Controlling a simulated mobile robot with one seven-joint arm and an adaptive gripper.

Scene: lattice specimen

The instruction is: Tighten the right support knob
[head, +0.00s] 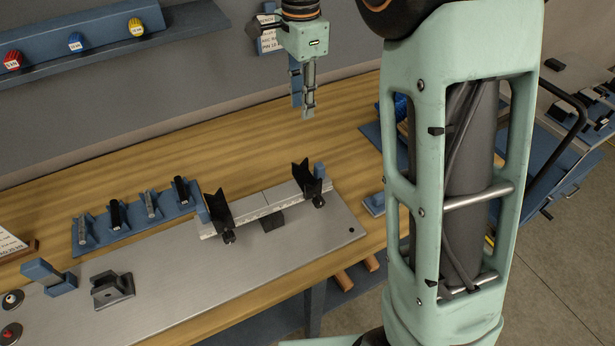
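The right support (307,180) is a black V-shaped holder on the right part of a pale ruled rail (262,203). Its small dark knob (319,202) sits low on the near side. A similar left support (217,211) stands on the rail's left part, with its own knob (229,237). My gripper (303,108) points down above the back of the bench, higher than the right support and clear of it in the picture. Nothing shows between its fingers. They overlap in this view, so their opening is unclear. Whether the knob is tight cannot be seen.
A blue rack (135,229) with several dark and grey rods stands left of the rail. A dark block (113,288) and a blue stand (47,277) are on the metal plate (205,314). A blue shelf (100,50) carries labelled weights. My arm hides the bench's right part.

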